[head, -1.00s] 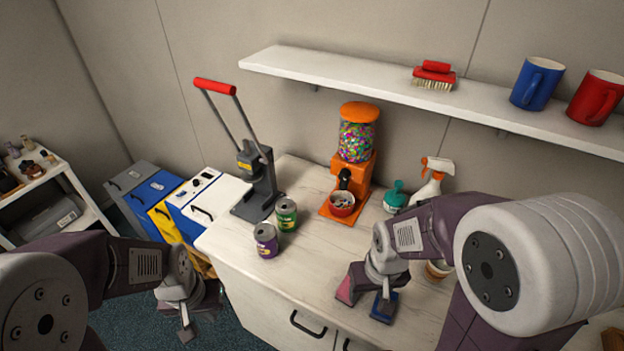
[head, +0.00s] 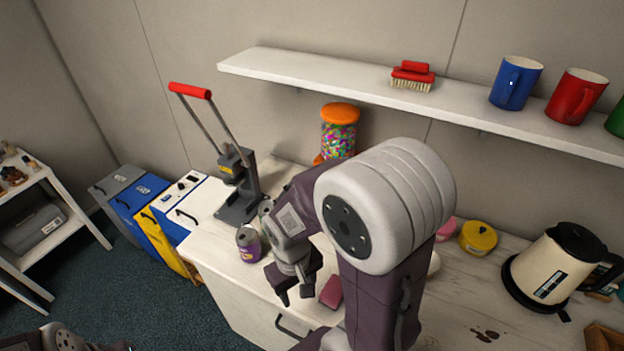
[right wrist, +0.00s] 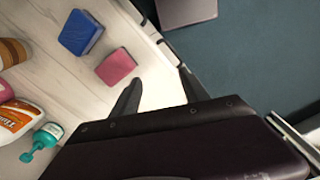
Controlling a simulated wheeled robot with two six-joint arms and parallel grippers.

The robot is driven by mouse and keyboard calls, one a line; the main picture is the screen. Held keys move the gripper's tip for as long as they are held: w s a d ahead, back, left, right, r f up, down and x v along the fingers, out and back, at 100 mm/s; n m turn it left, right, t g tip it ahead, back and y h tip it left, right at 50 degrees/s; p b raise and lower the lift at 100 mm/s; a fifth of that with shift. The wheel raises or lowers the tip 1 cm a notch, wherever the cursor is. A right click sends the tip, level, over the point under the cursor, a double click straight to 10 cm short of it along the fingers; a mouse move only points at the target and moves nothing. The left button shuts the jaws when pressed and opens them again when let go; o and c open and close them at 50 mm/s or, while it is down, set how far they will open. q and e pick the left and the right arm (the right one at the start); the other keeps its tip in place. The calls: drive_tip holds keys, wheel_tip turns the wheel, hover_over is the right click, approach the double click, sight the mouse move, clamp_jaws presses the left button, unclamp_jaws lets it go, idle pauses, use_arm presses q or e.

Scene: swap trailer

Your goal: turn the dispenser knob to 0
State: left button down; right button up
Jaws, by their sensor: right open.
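The dispenser (head: 340,132) stands at the back of the counter, below the shelf. It has an orange lid and a clear globe of coloured candy. My right arm hides most of its lower body, so the knob and its setting cannot be seen. My right gripper (head: 293,290) is open and empty, pointing down near the counter's front edge, in front of the dispenser and apart from it. Its two fingers also show in the right wrist view (right wrist: 160,90) with nothing between them. Only a piece of my left arm shows at the bottom left; its gripper is out of frame.
A purple can (head: 248,244) stands left of my right gripper, near the lever press (head: 238,190). A pink block (head: 332,291) lies right of the gripper; a blue block (right wrist: 80,32) lies near it. The shelf (head: 330,82) overhangs behind. A kettle (head: 548,268) stands at right.

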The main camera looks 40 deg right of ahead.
drive_tip(key=s+d+r+n+g+h, duration=0.1)
drive_tip(key=d+r+n+h, duration=0.15)
drive_tip(key=d, duration=0.35)
drive_tip(key=s+d+r+n+g+h, duration=0.1)
drive_tip(key=d+g+h, duration=0.15)
drive_tip(key=d, duration=0.25)
drive_tip(key=w+d+r+n+t+h+p, duration=0.2)
drive_tip(key=w+d+r+n+h+p, duration=0.25)
drive_tip(key=w+d+r+h, duration=0.45)
drive_tip(key=w+n+t+h+p, duration=0.25)
drive_tip(key=w+n+t, duration=0.45)
drive_tip(key=w, duration=0.4)
drive_tip(key=a+f+n+t+p, duration=0.2)
drive_tip(key=a+f+n+t, duration=0.15)
drive_tip(key=f+n, duration=0.35)
drive_tip(key=w+d+f+m+p, duration=0.1)
drive_tip(key=w+d, duration=0.3)
drive_tip(key=d, duration=0.4)
drive_tip(key=shift+f+g+y+p, duration=0.15)
drive_tip(key=shift+g+y+p, duration=0.25)
drive_tip(key=shift+p, duration=0.5)
